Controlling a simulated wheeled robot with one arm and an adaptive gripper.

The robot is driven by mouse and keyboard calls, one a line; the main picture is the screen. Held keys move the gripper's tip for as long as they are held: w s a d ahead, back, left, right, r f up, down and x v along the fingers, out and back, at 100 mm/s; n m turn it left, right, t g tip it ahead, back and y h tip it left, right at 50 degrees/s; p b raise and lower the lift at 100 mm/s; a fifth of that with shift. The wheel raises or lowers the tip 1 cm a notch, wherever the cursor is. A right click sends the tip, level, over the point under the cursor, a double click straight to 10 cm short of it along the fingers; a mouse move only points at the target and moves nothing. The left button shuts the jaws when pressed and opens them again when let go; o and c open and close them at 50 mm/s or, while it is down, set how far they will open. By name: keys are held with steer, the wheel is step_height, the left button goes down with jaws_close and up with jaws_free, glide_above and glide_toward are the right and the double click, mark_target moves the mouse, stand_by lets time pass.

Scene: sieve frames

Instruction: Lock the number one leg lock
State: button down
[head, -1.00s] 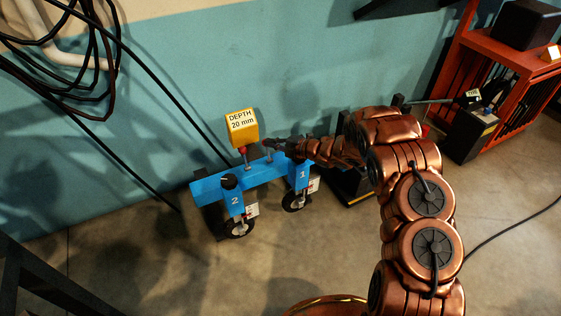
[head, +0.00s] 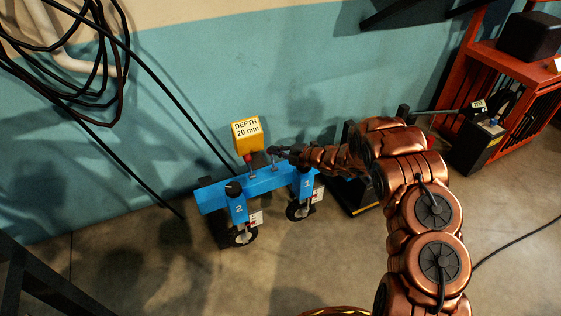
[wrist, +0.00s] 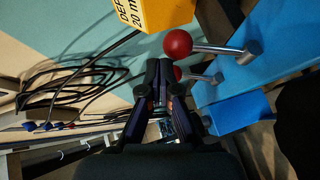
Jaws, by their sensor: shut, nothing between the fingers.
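A blue beam (head: 262,182) on wheeled legs stands by the wall. The leg marked 1 (head: 306,185) is on its right and the leg marked 2 (head: 238,210) on its left. My gripper (head: 274,150) is just above the beam, between the yellow box and leg 1. In the wrist view my gripper (wrist: 158,75) has its fingers together, with nothing held. A lever with a red ball (wrist: 178,43) extends from the beam near the fingertips. A second, partly hidden red ball lever (wrist: 205,79) is just right of the fingers; I cannot tell whether they touch.
A yellow box (head: 247,136) marked "DEPTH 20 mm" stands above the beam, close to the fingertips. Black cables (head: 75,60) hang at the left. An orange rack (head: 500,80) and a black box (head: 478,145) are at the right.

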steer(key=s+d+r+p, duration=0.1)
steer(key=s+d+r, duration=0.6)
steer(key=d, duration=0.1)
steer(key=shift+p, duration=0.35)
stand_by(0.4)
